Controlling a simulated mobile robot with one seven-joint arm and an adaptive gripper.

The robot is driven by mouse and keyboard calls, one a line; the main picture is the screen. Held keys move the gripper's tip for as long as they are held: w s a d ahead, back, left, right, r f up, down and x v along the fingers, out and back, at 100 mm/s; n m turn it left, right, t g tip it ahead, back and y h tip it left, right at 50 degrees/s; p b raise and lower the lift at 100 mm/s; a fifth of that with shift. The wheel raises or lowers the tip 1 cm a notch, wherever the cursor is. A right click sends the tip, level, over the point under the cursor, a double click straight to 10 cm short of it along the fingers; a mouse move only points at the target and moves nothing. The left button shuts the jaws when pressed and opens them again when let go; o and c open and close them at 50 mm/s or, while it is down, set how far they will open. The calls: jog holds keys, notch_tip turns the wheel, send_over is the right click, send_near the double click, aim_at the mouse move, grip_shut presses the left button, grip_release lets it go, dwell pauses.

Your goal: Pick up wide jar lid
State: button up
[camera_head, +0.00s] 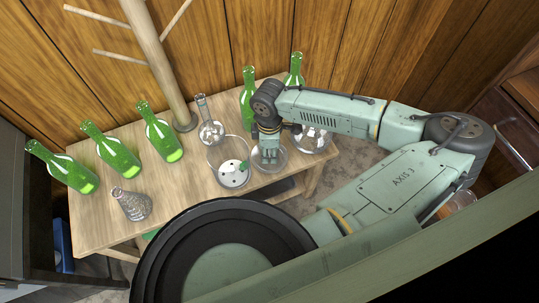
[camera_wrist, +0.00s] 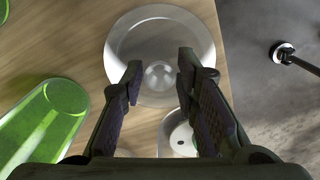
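The wide jar lid (camera_wrist: 200,41), a clear round glass disc with a knob (camera_wrist: 159,76) at its centre, lies on the wooden table in the wrist view. In the head view the lid (camera_head: 280,163) shows under my gripper, partly hidden by it. My gripper (camera_wrist: 159,72) is open, with its two fingers on either side of the knob in the picture. I cannot tell whether they touch it. In the head view my gripper (camera_head: 267,156) points down at the lid. A wide clear jar (camera_head: 232,174) with a white holed disc inside stands to the left of the lid.
Several green bottles (camera_head: 118,157) stand on the table (camera_head: 180,195). Another glass vessel (camera_head: 312,141) is partly behind my arm. A wooden post (camera_head: 155,55) rises at the back.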

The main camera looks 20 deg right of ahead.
grip_shut()
dwell(0.3)
jog(key=shift+r, duration=0.5)
notch_tip(320, 180, up, 2)
jog(key=shift+r, duration=0.25)
jog(key=s+a+p, duration=0.2)
jog(key=s+a, duration=0.1)
jog(key=s, duration=0.4)
jog(key=s+a+r+p, duration=0.1)
jog(key=s+a+p, duration=0.2)
jog(key=s, duration=0.4)
jog(key=shift+s+a+r+p, duration=0.2)
jog(key=shift+s+r+p, duration=0.1)
jog(key=shift+s+p, duration=0.05)
